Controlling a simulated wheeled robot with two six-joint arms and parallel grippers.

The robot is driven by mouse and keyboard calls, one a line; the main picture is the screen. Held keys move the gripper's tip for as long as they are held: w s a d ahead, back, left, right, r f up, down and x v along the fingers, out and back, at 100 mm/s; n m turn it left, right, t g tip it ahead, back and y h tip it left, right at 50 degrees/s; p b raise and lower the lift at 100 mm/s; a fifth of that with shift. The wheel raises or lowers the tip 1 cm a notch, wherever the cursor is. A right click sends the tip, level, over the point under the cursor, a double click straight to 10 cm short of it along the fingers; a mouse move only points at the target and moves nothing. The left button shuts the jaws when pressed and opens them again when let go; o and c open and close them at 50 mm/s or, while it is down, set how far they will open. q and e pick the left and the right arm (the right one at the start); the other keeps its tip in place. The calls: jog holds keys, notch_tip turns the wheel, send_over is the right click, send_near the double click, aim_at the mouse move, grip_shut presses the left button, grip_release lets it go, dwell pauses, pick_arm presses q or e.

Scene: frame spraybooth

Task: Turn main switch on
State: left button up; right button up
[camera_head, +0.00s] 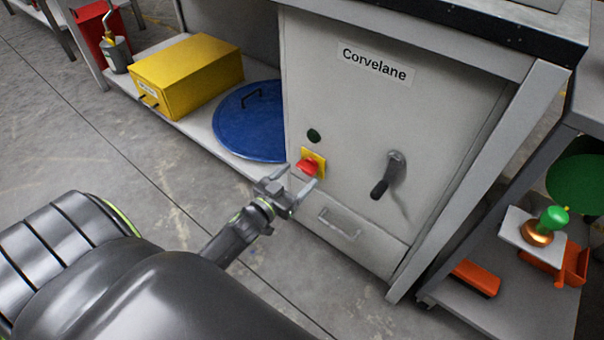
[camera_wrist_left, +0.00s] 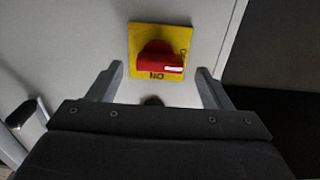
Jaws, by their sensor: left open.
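The main switch is a red rotary handle (camera_head: 307,167) on a yellow plate (camera_head: 319,156), on the front of the grey cabinet (camera_head: 440,120). In the left wrist view the red handle (camera_wrist_left: 157,58) lies crosswise on the plate (camera_wrist_left: 147,33), a white mark at its right end. The plate's lettering appears upside down there, "ON" below the handle. My left gripper (camera_head: 297,177) is open and empty, right in front of the switch. In the wrist view its fingers (camera_wrist_left: 159,72) stand on either side of the handle, with gaps; I cannot tell the remaining depth.
A dark green round lamp or button (camera_head: 313,135) sits above the switch. A black-gripped crank (camera_head: 388,175) is to its right and a drawer-like handle (camera_head: 338,225) below. A blue round lid (camera_head: 250,125) and yellow box (camera_head: 185,72) lie on the shelf at left.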

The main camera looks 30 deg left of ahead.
aim_at(308, 167)
pick_arm(q)
jog(key=shift+w+d, duration=0.15)
jog(key=shift+w, duration=1.2)
jog(key=shift+c, duration=0.2)
jog(key=c, duration=0.9)
